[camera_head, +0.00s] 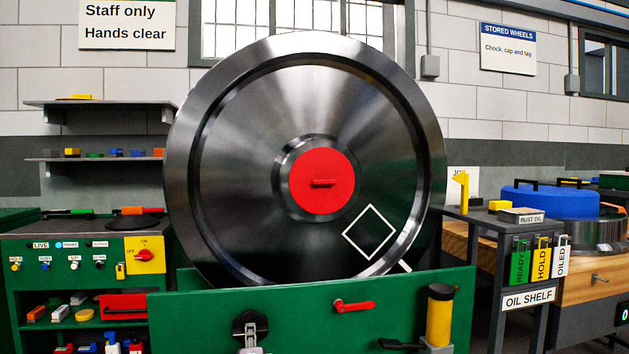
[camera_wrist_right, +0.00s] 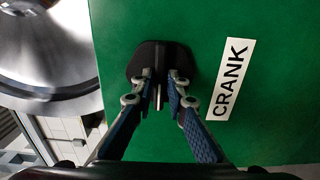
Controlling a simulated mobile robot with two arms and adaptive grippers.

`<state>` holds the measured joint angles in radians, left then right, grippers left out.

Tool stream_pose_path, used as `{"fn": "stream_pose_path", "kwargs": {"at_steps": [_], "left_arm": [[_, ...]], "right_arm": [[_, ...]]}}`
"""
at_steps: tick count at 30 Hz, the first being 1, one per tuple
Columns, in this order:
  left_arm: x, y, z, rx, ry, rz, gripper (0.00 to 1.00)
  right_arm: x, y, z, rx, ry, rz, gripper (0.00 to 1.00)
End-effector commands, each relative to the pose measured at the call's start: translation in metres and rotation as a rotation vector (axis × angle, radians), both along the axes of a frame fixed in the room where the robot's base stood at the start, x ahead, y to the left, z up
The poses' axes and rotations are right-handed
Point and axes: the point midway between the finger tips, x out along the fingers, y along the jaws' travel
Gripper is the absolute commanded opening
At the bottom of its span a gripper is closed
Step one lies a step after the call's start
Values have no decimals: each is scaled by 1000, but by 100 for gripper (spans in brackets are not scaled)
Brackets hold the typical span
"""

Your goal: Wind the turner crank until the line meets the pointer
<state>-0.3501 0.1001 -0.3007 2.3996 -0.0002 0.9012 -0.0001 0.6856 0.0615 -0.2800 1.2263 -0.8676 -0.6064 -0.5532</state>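The large steel wheel (camera_head: 305,100) stands upright with a red hub (camera_head: 321,181). A white diamond outline (camera_head: 369,233) is on its face. A short white line (camera_head: 403,266) shows at its lower right rim, just above the green stand (camera_head: 200,318). The yellow pointer (camera_head: 461,188) stands right of the wheel, higher than that line. A black crank mount (camera_head: 250,322) is on the stand, also seen beside a CRANK label (camera_wrist_right: 231,80). My right gripper (camera_wrist_right: 158,84) has its fingers close around a metal shaft at the mount; whether they press on it is unclear. My left gripper is not in view.
A red lever (camera_head: 354,306) and an upright yellow cylinder (camera_head: 439,318) with a black top are right of the mount. A control cabinet (camera_head: 80,255) stands left.

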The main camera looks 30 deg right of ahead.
Motion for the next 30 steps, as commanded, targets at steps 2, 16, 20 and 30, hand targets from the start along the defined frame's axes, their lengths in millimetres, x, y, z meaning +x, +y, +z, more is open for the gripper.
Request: {"fn": "stream_pose_path", "kwargs": {"at_steps": [2, 16, 20, 30], "left_arm": [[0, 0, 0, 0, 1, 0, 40], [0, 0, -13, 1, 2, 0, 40], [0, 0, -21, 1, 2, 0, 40], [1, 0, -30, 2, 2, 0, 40]], "right_arm": [[0, 0, 0, 0, 0, 0, 2], [0, 1, -3, 113, -33, 0, 0], [0, 1, -3, 214, -62, 1, 0], [0, 1, -1, 389, -111, 1, 0]]}}
